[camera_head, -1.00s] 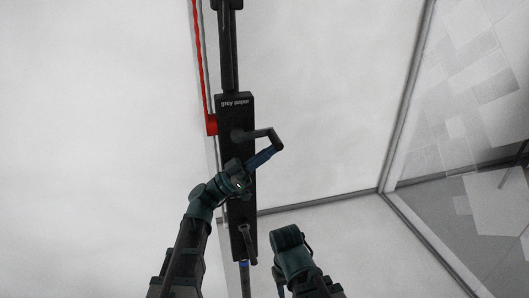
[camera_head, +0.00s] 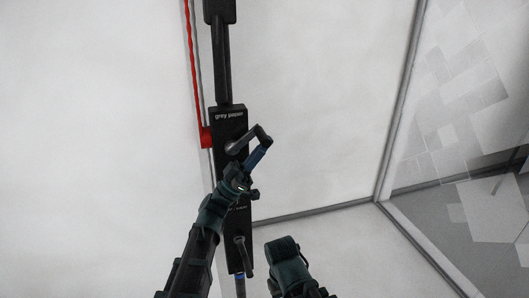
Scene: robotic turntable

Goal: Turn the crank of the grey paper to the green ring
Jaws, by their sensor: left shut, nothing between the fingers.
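The black panel labelled "grey paper" (camera_head: 228,116) stands upright left of centre. Its dark crank (camera_head: 246,137) slants up and right from the hub, then bends down to a dark blue length (camera_head: 257,156) that looks like its handle. My left gripper (camera_head: 243,181) is at the lower end of this blue length. It is shut with nothing between the fingers; whether it touches the handle I cannot tell. My right arm shows at the bottom, right of the panel, but its fingers do not show. I see no green ring.
A red cord (camera_head: 190,65) runs down to a red block (camera_head: 206,138) at the panel's left edge. A lower crank (camera_head: 241,247) sits below, close to my left arm. A dark post (camera_head: 222,65) rises above. White walls are on both sides, glass at right.

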